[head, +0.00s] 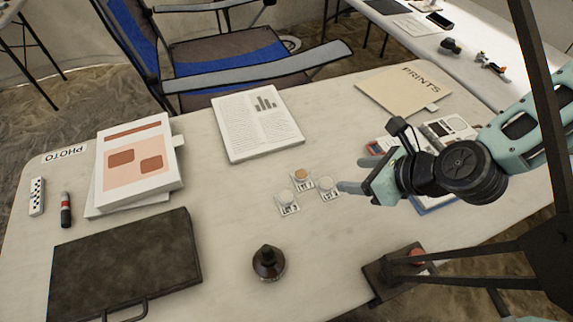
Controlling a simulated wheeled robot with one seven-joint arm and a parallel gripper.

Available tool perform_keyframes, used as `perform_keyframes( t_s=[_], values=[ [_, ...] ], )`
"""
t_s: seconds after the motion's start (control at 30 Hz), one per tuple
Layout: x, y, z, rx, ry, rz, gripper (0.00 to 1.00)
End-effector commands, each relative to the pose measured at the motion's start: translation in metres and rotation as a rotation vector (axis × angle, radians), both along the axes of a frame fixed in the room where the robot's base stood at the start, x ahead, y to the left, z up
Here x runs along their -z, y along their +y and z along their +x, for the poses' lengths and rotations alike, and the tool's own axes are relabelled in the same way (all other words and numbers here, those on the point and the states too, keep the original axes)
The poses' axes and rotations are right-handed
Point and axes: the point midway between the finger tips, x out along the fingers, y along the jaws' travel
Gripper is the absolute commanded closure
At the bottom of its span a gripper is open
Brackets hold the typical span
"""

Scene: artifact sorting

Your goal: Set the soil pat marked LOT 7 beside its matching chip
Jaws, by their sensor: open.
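Three small white cards with lot lettering lie in a cluster at mid-table, each bearing a small round piece. The back card (305,187) carries a tan-orange piece (302,174). The left card (288,209) and the right card (331,196) carry pale pieces (286,197). The numbers are too small to read surely, so I cannot tell which is LOT 7. I cannot make out a matching chip for certain. My gripper (357,174) is open and seems empty, just right of the cards, its fingers pointing left toward them. It and my arm hide part of the table's right side.
A dark case (125,265) and papers (140,160) lie left, a printed sheet (257,122) behind, a PRINTS folder (404,90) back right. A dark wooden box (388,277) sits at the front right.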

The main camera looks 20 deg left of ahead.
Motion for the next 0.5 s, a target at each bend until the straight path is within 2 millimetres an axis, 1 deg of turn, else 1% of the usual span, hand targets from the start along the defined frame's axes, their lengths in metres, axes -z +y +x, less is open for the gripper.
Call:
perform_keyframes(
  t_s=[0.07, 0.17, 0.5],
  values=[
    [0.001, 0.001, 0.000, 0.000, 0.000, 0.000, 0.41],
    [0.008, 0.007, 0.003, -0.001, 0.001, 0.001, 0.41],
    [0.056, 0.050, 0.024, -0.003, 0.000, -0.001, 0.41]
  ],
)
